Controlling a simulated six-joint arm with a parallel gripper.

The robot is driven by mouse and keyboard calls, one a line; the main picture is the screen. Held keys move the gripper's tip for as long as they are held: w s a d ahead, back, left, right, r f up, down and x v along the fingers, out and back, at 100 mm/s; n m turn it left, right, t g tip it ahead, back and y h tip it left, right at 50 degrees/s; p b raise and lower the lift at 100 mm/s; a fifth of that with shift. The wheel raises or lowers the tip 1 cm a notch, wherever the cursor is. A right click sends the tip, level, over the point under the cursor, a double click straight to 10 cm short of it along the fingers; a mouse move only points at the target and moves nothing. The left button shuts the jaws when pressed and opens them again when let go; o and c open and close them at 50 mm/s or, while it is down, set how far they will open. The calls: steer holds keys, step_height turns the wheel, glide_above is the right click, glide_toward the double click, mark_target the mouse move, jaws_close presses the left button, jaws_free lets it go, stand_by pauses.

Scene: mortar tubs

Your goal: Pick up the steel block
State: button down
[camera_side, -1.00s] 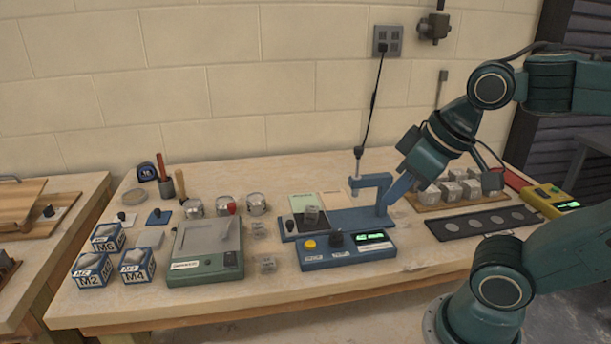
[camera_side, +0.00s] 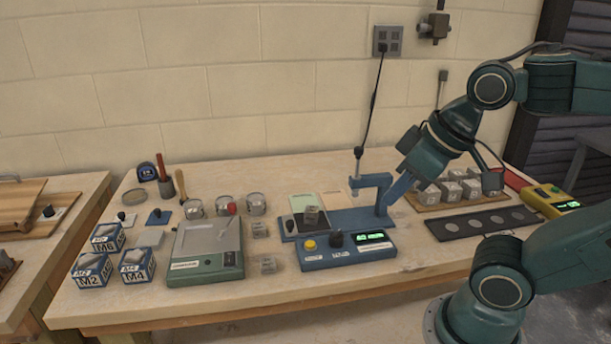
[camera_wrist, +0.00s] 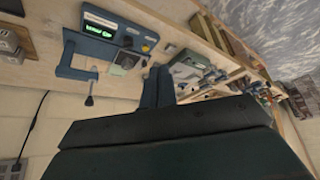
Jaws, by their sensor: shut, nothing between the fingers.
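Several small grey blocks are in view, and I cannot tell which is the steel block. Several larger grey cubes (camera_side: 452,190) stand on a wooden board at the back right. My gripper (camera_side: 388,204) is shut and empty, right beside the device's blue bracket in the side view. Its fingers also show in the wrist view (camera_wrist: 157,70), close together.
The blue bracket (camera_side: 371,181) stands near my fingers. Labelled tubs (camera_side: 93,270) and metal cans (camera_side: 256,204) stand at the left. The front table edge is mostly clear.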

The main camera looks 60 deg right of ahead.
steer(key=c, duration=0.9)
jaws_free()
steer(key=shift+c, duration=0.2)
steer(key=n+g, duration=0.6)
steer(key=n, duration=1.6)
glide_above(312, 208)
step_height(312, 208, down, 10)
steer(key=r, duration=0.1)
steer(key=shift+a+f+n, duration=0.1)
steer(key=shift+f+n, duration=0.15)
steer(key=shift+n, duration=0.05)
steer(key=shift+f, duration=0.1)
steer(key=shift+f, duration=4.25)
